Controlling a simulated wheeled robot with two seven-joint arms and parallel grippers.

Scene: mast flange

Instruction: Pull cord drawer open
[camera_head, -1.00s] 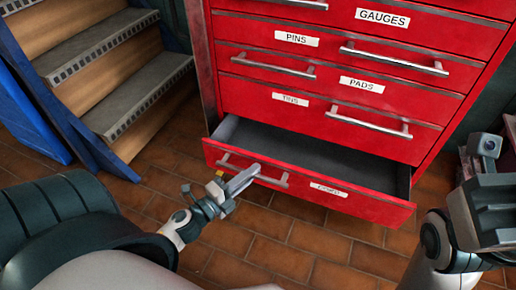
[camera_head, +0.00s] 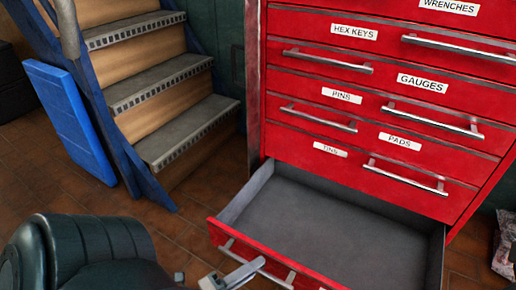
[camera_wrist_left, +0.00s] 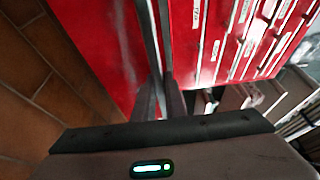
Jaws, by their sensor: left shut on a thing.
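The lowest drawer (camera_head: 325,225) of the red cabinet stands well open in the head view, its grey inside empty where it shows. In the left wrist view the fingers (camera_wrist_left: 160,98) point at a red front (camera_wrist_left: 95,45); the grip itself is hard to make out. My right gripper is not in view.
The drawers above, labelled pins (camera_head: 342,95), gauges (camera_head: 422,83) and pads (camera_head: 400,141) among others, are shut. Wooden stairs (camera_head: 165,85) with a blue side and a blue panel (camera_head: 70,120) stand at the left. Brown tiled floor (camera_head: 190,235) lies between stairs and drawer.

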